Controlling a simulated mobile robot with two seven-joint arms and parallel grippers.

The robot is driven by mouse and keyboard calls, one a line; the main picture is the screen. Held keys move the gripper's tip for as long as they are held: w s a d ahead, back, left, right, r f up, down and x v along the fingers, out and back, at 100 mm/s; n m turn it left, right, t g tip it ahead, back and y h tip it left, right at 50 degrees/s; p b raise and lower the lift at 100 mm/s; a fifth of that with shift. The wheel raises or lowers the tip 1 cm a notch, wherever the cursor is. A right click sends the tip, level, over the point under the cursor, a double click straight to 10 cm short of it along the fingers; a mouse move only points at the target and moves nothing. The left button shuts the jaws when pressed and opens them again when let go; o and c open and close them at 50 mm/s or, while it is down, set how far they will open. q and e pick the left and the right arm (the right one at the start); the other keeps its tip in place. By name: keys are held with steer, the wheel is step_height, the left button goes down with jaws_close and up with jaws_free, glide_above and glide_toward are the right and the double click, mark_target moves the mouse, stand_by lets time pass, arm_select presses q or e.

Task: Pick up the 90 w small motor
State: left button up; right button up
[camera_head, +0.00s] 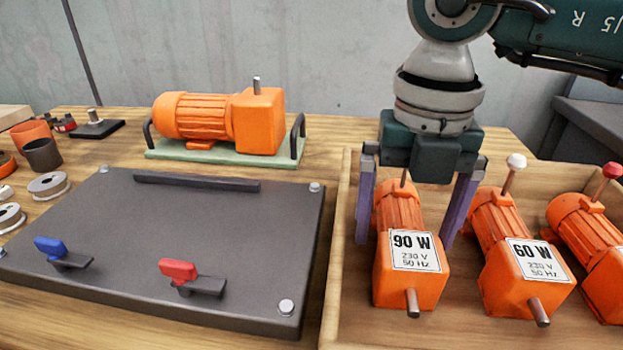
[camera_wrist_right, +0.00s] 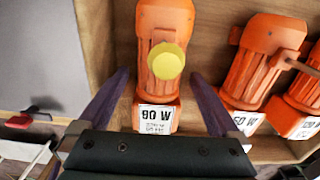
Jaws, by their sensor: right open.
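The 90 W small motor (camera_head: 410,265) is orange, with a white "90 W" label and a metal shaft at its front. It lies in the left part of the wooden tray. My right gripper (camera_head: 411,225) is open above it, pointing down, with one purple finger on each side of the motor's body. In the right wrist view, the motor (camera_wrist_right: 160,60) with a round yellow knob on top lies between the spread fingers of the gripper (camera_wrist_right: 160,85). I cannot tell whether the fingers touch it. My left gripper is not in view.
The wooden tray (camera_head: 338,270) also holds a 60 W motor (camera_head: 520,265) with a white knob and another motor (camera_head: 590,245) with a red knob, close on the right. A dark plate (camera_head: 150,235) and a larger orange motor (camera_head: 215,120) on a green base stand left.

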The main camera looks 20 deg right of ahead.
steer(key=shift+f, duration=0.4)
steer(key=shift+c, duration=0.3)
jaws_close()
steer(key=shift+w+r, duration=0.1)
steer(key=shift+r, duration=0.05)
